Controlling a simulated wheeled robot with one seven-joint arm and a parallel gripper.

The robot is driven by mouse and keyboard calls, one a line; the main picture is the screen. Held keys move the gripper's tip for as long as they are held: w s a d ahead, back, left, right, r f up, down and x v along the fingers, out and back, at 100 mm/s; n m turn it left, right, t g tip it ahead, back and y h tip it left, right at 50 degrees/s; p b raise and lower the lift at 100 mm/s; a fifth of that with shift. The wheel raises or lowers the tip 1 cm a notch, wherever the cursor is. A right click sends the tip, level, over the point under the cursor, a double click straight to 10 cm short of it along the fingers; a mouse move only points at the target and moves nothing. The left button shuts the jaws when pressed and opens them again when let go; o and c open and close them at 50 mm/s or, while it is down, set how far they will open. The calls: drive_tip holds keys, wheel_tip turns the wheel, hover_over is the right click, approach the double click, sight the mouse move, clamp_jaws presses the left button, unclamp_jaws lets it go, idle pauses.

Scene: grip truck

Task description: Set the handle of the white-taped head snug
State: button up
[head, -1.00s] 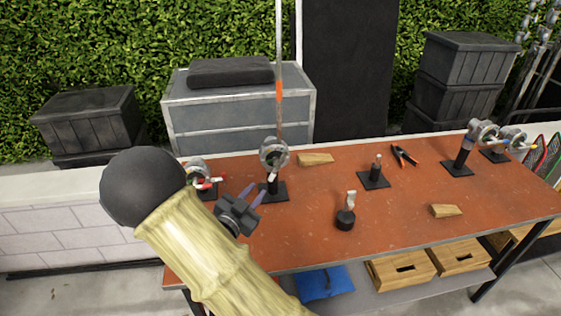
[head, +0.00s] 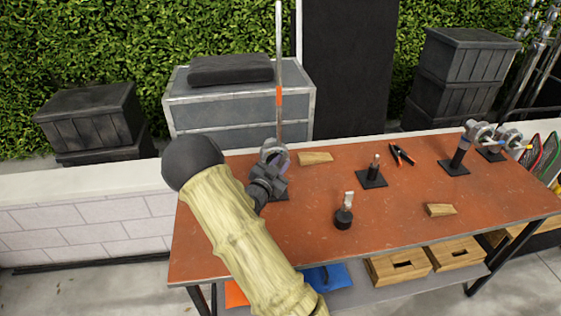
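A grey grip head (head: 268,147) stands on a dark post and base near the back left of the table, with a tall rod (head: 279,60) bearing an orange band rising from it. A pale mark showed low on this head earlier; now my gripper covers that part, so I cannot confirm white tape or see the handle. My gripper (head: 276,160) is right at this head, its purplish fingers in front of or around its lower part. Whether they touch or close on the handle is hidden.
The table (head: 300,230) holds a black-based piece with a pale top (head: 344,212), a short post (head: 373,172), pliers (head: 401,155), wooden wedges (head: 315,158) (head: 440,210), and more grip heads (head: 478,132) at right. The front middle is clear.

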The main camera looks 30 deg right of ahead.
drive_tip(key=shift+w, duration=0.1)
clamp_jaws()
drive_tip(key=shift+f+b, duration=0.15)
drive_tip(key=shift+b, duration=0.15)
drive_tip(key=shift+f+n+t+b, duration=0.1)
drive_tip(key=shift+n+t+b, duration=0.4)
drive_tip(key=shift+b, duration=0.4)
drive_tip(key=shift+a+n+h+b, duration=0.2)
drive_tip(key=shift+n+h+b, duration=0.4)
drive_tip(key=shift+b, duration=0.4)
drive_tip(key=shift+a+n+t+b, duration=0.1)
drive_tip(key=shift+n+t+b, duration=0.4)
drive_tip(key=shift+n+b, duration=0.2)
drive_tip(key=shift+r, duration=0.3)
